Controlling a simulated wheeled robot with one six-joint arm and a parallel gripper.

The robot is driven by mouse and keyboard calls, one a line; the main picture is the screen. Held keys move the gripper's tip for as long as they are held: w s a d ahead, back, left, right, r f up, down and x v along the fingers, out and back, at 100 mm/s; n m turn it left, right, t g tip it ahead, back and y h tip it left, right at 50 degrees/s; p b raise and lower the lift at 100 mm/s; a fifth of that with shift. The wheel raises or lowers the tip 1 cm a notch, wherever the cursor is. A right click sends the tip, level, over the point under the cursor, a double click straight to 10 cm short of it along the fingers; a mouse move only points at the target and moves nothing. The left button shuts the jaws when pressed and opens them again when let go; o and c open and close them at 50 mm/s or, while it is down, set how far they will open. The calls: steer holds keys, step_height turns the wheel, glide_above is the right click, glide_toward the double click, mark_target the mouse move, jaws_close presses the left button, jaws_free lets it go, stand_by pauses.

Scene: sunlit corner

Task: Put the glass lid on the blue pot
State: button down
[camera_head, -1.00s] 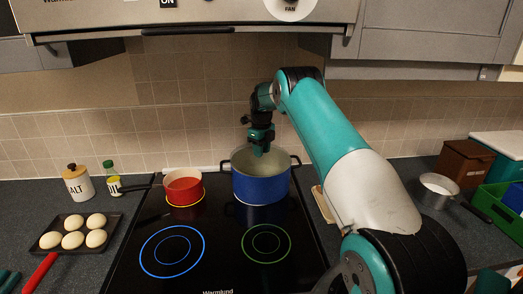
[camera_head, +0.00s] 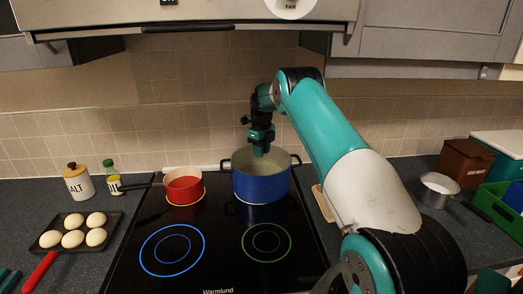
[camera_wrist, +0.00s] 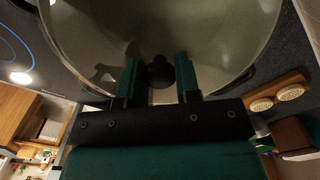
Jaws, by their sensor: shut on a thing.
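The blue pot (camera_head: 262,189) stands on the back right of the black hob, with dark handles at its sides. My gripper (camera_head: 260,152) points down over its opening. In the wrist view my gripper (camera_wrist: 158,78) is shut on the black knob (camera_wrist: 160,71) of the glass lid, one finger on each side. The clear glass lid (camera_wrist: 215,40) fills much of the wrist view, with a round rim. The lid is at the pot's mouth; I cannot tell whether it rests on the rim or hangs just above it.
A red saucepan (camera_head: 184,189) stands left of the blue pot, its handle pointing left. The front burners of the hob (camera_head: 217,232) are clear. A metal pan (camera_head: 437,190) is at right.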

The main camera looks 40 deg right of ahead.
steer(key=shift+f, duration=0.15)
steer(key=shift+c, duration=1.3)
jaws_free()
steer(key=shift+r, duration=0.25)
steer(key=shift+r+p, duration=2.2)
steer(key=shift+r, duration=1.2)
